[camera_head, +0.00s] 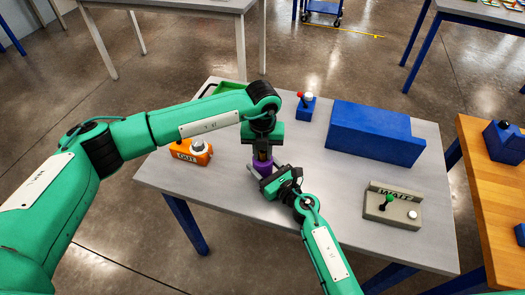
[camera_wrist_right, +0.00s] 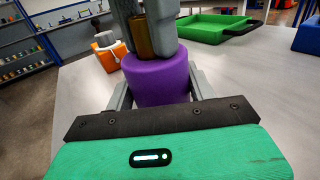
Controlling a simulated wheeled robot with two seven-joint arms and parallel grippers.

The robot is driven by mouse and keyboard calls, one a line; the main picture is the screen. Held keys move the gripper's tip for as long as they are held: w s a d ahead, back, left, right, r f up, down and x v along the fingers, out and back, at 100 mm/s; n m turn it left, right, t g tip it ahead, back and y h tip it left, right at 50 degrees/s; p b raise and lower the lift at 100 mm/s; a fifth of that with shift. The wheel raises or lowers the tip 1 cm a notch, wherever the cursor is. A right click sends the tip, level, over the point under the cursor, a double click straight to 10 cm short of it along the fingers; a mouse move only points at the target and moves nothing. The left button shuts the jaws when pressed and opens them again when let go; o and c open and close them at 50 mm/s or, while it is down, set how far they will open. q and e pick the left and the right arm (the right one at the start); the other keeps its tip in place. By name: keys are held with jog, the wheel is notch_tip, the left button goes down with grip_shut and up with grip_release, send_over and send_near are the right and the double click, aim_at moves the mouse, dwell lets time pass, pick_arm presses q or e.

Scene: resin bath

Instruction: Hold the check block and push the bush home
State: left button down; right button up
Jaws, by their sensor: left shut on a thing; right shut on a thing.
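The purple check block (camera_head: 260,171) is a round body low over the grey table; in the right wrist view (camera_wrist_right: 158,84) it fills the middle. My right gripper (camera_head: 259,175) is shut on it, one finger on each side. My left gripper (camera_head: 262,148) comes from above and is shut on the brass-brown bush (camera_wrist_right: 143,38). The bush stands between the left fingers, right over the block's top. Its lower end meets or nearly meets the block; I cannot tell how far it sits inside. The left fingers hide part of it.
An orange box marked OUT (camera_head: 187,156) stands left of the grippers. A green tray (camera_wrist_right: 204,28) and a small blue box with a red lever (camera_head: 307,109) are behind. A large blue block (camera_head: 370,133) and a grey lever panel (camera_head: 380,211) stand right. Bare table lies between.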

aim_at(263, 152)
pick_arm(q)
jog(key=shift+f, duration=0.2)
jog(key=shift+s+a+f, duration=0.1)
jog(key=shift+s+f, duration=0.2)
jog(key=shift+f, duration=0.25)
pick_arm(e)
jog(key=shift+s+a+r, duration=0.15)
jog(key=shift+s+r, duration=0.05)
jog(key=shift+s, duration=0.05)
pick_arm(q)
jog(key=c, duration=1.3)
grip_release()
jog(key=shift+o, duration=0.5)
jog(key=shift+f, duration=0.1)
pick_arm(e)
jog(key=shift+s, duration=0.1)
jog(key=shift+f, duration=0.1)
pick_arm(q)
jog(key=shift+w+r, duration=0.1)
jog(key=shift+r, duration=0.4)
pick_arm(e)
jog(key=shift+w+f, duration=0.25)
pick_arm(q)
notch_tip(263, 152, up, 13)
jog(key=shift+w+f, duration=0.15)
